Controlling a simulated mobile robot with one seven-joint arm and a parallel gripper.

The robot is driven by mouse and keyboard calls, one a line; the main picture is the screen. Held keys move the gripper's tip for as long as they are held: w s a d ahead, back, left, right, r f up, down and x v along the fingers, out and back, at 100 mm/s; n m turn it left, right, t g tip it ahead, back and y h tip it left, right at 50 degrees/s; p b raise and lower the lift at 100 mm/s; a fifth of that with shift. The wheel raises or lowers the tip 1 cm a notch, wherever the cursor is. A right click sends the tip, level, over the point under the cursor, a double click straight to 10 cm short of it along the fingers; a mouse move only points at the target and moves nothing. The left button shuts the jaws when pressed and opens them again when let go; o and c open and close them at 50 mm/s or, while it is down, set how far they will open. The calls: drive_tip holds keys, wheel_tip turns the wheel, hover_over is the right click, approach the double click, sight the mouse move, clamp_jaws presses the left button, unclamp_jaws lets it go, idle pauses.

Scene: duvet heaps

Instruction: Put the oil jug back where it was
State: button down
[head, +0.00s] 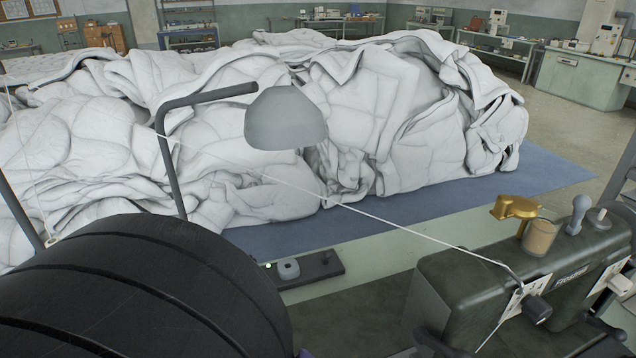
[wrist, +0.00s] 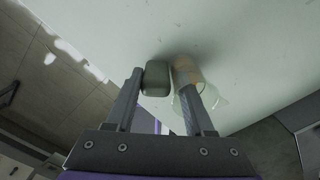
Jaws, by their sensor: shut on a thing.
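In the wrist view, the tips of my gripper (wrist: 158,78) close on a rounded grey-green block. The oil jug (wrist: 191,70) appears as a translucent body with an amber-brown part, behind and beside the right finger. The block looks like the jug's grip, but the join between them is hidden. Whether the jug touches the pale surface behind it cannot be told. My gripper and the held jug do not show in the head view.
A dark green machine (head: 465,285) at the lower right carries a brass part (head: 515,207) and an amber cup (head: 540,237). A grey lamp (head: 285,118) overhangs the bench. A small control box (head: 300,270) lies below it. Duvet heaps (head: 390,130) rest on a blue mat behind.

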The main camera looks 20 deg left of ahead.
drive_tip(key=shift+f, duration=0.2)
drive_tip(key=shift+c, duration=1.4)
unclamp_jaws()
drive_tip(key=shift+r, duration=0.1)
wheel_tip(320, 180, up, 12)
drive_tip(key=p, duration=0.1)
drive_tip(key=shift+w+a+r, duration=0.1)
